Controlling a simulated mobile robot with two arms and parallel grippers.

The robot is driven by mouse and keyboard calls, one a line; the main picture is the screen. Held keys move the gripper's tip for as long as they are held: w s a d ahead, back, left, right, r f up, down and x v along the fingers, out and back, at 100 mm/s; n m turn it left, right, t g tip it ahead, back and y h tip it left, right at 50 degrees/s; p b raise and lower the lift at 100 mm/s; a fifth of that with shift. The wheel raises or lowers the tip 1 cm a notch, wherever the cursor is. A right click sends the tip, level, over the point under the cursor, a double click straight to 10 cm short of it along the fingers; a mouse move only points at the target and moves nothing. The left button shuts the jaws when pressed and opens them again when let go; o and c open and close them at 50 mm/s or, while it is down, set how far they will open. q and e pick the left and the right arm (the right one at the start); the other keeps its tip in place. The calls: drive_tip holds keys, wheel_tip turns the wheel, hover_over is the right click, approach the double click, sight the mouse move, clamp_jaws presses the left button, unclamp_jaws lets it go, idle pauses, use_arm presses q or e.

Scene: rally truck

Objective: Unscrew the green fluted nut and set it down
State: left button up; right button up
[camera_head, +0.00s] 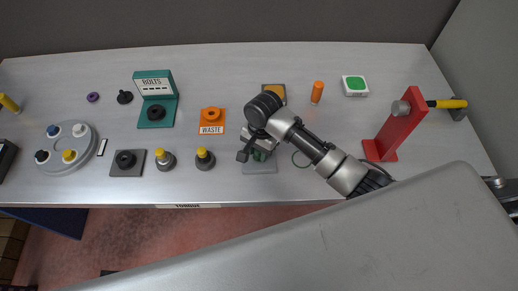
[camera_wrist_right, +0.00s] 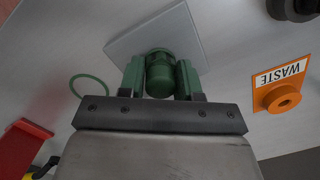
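The green fluted nut (camera_wrist_right: 160,75) stands over a light grey square plate (camera_wrist_right: 128,42) in the right wrist view. My right gripper (camera_wrist_right: 161,82) has one finger close against each side of it, with no clear gap. In the head view my right gripper (camera_head: 256,150) is low over the plate (camera_head: 262,169) near the table's front edge. The gripper mostly covers the nut there, and only a bit of green shows. The thread under the nut is hidden. My left gripper is not in view.
An orange WASTE plate (camera_head: 211,122) lies left of the gripper. A thin ring (camera_head: 301,159) and a red stand (camera_head: 402,125) are to the right. A green BOLTS holder (camera_head: 156,112), yellow-topped posts (camera_head: 204,158) and a round tray (camera_head: 67,160) are farther left.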

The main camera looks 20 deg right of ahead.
drive_tip(key=shift+c, duration=1.1)
drive_tip(key=n, duration=0.4)
drive_tip(key=n+h, duration=0.1)
drive_tip(key=n, duration=0.4)
drive_tip(key=shift+g, duration=0.3)
drive_tip(key=n, duration=0.3)
drive_tip(key=o, duration=0.5)
